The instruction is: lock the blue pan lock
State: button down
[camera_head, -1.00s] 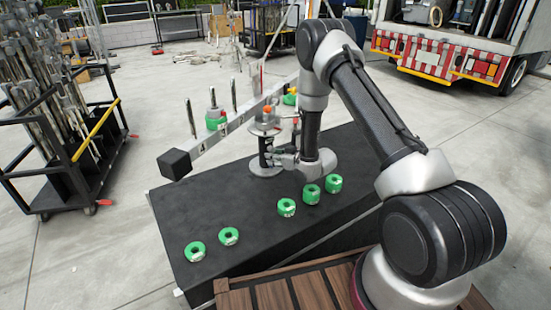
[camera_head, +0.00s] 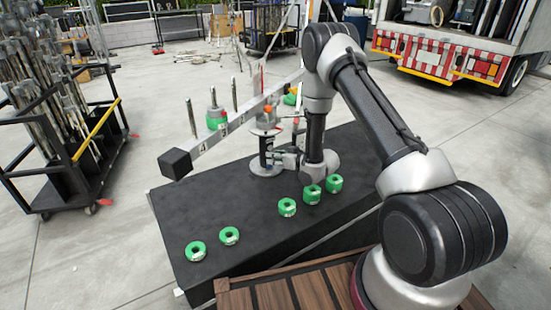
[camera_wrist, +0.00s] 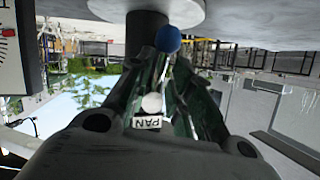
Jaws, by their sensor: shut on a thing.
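The blue ball knob (camera_wrist: 168,38) of the pan lock shows in the wrist view beside a dark post. My gripper (camera_wrist: 164,62) has its two fingers close together at the knob, shut on the blue pan lock; the exact contact is hard to see. A white ball (camera_wrist: 152,103) and a small "PAN" label (camera_wrist: 147,122) show between the fingers, nearer the wrist. In the head view my gripper (camera_head: 284,158) reaches from the right to the pan head's post (camera_head: 266,150). The blue knob cannot be made out there.
The post stands on a black table (camera_head: 235,200) and carries a long numbered beam (camera_head: 215,137) with a black block (camera_head: 175,163) at its near end. Several green weights (camera_head: 287,207) lie on the table. A cart of stands (camera_head: 65,150) is at the left.

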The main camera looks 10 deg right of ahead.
jog(key=shift+s+a+r+m+t+y, duration=0.1)
jog(key=shift+a+m+t+y, duration=0.1)
jog(key=shift+m+y, duration=0.6)
jog(key=shift+a+r+m+t+y, duration=0.15)
jog(key=shift+m+y, duration=0.25)
jog(key=shift+m, duration=0.7)
jog(key=c, duration=1.5)
grip_release()
jog(key=shift+f, duration=0.1)
